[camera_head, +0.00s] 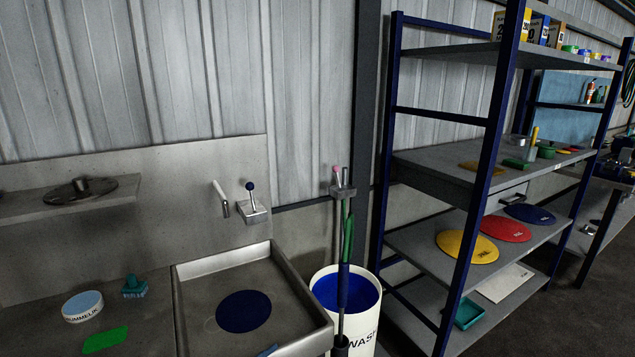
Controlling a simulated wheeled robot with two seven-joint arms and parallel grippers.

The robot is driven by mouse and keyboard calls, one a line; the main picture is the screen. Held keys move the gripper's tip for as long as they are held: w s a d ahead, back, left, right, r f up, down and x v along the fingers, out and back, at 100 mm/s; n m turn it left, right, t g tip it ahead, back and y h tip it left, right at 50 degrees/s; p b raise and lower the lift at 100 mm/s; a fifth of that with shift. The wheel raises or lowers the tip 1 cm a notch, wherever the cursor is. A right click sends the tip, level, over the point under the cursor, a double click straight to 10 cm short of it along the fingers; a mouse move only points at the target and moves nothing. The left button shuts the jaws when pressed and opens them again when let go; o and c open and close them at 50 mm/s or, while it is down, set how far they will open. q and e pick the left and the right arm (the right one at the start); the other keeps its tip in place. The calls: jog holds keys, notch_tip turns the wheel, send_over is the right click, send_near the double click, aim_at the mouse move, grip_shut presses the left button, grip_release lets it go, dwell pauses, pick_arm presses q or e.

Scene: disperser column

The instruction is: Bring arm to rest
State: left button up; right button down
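Neither of my grippers shows in the head view, and no part of my arms can be made out. Whether the grippers are open, shut or holding anything is out of sight. The view takes in a metal sink (190,292) with a dark blue disc (244,311) lying in its basin. A lever with a dark blue knob (250,187) and a spout (221,198) are on the wall above it.
A white bin (365,330) with blue inside stands right of the sink, behind upright poles (343,280). A blue-framed shelf rack (485,150) holds yellow (466,246), red (505,229) and blue (530,214) discs. A round tub (83,306) sits on the left counter.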

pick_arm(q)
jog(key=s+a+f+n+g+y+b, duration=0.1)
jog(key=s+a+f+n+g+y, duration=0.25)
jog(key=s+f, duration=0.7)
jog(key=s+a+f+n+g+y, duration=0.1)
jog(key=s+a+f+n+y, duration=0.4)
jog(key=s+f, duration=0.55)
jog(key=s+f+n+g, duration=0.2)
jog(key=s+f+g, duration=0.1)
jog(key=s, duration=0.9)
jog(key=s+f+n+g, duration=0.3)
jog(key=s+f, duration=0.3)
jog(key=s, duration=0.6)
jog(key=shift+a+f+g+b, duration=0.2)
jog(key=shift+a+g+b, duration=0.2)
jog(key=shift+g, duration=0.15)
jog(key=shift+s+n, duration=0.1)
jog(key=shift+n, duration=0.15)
